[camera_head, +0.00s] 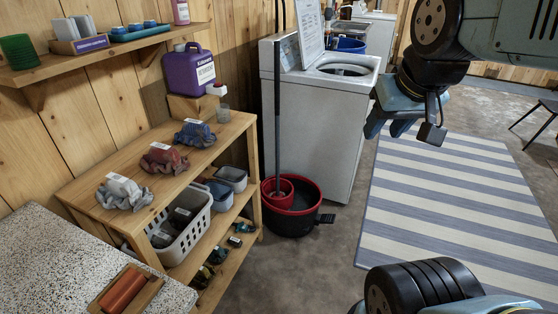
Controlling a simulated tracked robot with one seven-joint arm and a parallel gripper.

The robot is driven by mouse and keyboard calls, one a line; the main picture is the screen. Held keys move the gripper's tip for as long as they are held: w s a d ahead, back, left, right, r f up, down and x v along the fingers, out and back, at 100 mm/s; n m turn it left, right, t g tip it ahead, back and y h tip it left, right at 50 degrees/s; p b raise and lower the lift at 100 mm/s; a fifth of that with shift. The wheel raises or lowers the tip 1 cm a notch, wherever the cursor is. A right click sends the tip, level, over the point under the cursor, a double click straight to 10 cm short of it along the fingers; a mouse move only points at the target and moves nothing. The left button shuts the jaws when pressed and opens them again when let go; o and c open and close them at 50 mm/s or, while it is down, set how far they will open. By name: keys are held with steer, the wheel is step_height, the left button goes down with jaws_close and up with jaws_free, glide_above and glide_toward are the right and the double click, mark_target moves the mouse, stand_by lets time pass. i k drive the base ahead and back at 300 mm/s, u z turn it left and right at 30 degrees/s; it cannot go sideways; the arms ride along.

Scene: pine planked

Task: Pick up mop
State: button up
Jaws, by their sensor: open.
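The mop (278,110) stands upright, with its dark thin handle rising past the front left of the washing machine. Its lower end sits in the red wringer part of a black, red-rimmed bucket (302,222) on the floor; the mop head is not clearly visible. My gripper (388,128) is open and empty, its blue-grey fingers pointing down in front of the washing machine's right side. In the picture it is to the right of the mop handle and clearly apart from it.
A white top-loading washing machine (320,130) stands behind the bucket, its lid raised. A wooden shelf unit (245,215) with folded cloths and a basket (182,235) is left of the bucket. A striped rug (450,200) lies on the right; the floor in front of the bucket is clear.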

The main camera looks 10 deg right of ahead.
mark_target(277, 194)
steer(key=z, duration=0.05)
steer(key=i, duration=1.25)
steer(key=u, duration=1.05)
